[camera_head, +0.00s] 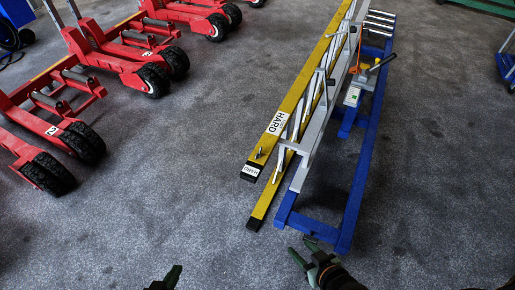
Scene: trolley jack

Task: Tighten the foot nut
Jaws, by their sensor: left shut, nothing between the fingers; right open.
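A small bolt-like fitting (260,153) shows on the near end of the yellow rail; I cannot make out for sure which part is the foot nut. My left gripper (174,273) is at the bottom edge, shut and empty, well short of the ladder. My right gripper (299,253) is open and empty, just in front of the blue stand's near end, apart from the ladder feet.
Several red wheeled jacks (117,52) with black tyres stand along the left side. A grey ladder section (318,123) and a handled tool (382,62) are on the stand.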

